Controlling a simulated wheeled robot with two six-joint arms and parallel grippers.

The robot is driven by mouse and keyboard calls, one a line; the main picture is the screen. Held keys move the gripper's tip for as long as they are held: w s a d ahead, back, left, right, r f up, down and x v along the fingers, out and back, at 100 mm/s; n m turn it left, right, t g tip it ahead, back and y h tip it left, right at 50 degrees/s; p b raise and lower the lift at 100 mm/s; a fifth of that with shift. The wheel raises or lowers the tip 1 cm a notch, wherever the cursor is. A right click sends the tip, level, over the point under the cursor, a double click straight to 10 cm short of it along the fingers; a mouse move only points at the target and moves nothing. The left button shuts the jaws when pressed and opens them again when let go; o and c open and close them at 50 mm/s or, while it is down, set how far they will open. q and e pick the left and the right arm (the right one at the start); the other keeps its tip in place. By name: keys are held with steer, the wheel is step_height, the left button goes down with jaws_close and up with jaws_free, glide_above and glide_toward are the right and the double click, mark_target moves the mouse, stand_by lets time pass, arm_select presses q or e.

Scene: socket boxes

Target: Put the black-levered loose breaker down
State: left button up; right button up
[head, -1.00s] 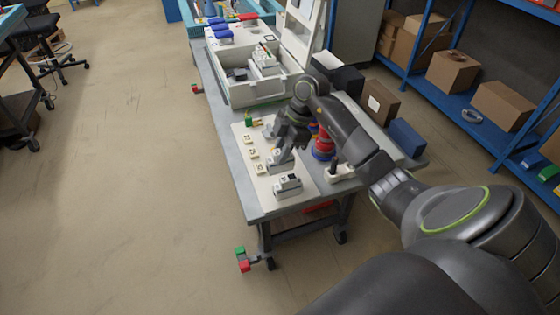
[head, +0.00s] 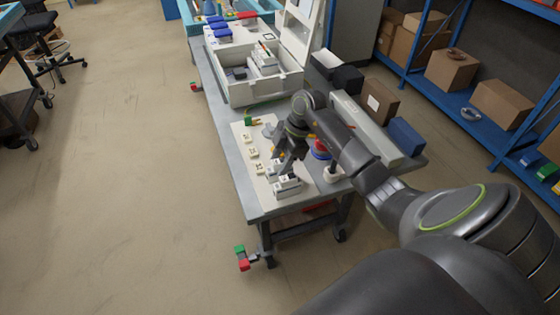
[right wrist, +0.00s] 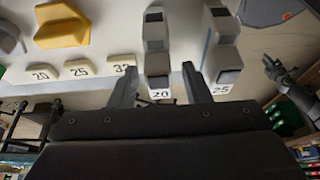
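My right gripper (head: 284,170) is low over the pale mat (head: 265,178) near the table's front end. A second grey breaker (right wrist: 222,50) marked 25 stands upright just right of the right finger. In the head view the front breaker (head: 287,187) shows, and the fingers partly hide the other. I cannot make out which lever is black. My left gripper does not show in the head view.
Number tiles (right wrist: 80,68) lie left of the breakers, with a yellow block (right wrist: 62,27) above them. An open white box (head: 262,92) stands farther back. Blue and dark blocks (head: 406,137) line the table's right side. Bare floor lies left of the table.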

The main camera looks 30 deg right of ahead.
steer(key=b+v, duration=0.2)
steer(key=v, duration=1)
steer(key=shift+r, duration=0.15)
steer(key=shift+a, duration=0.1)
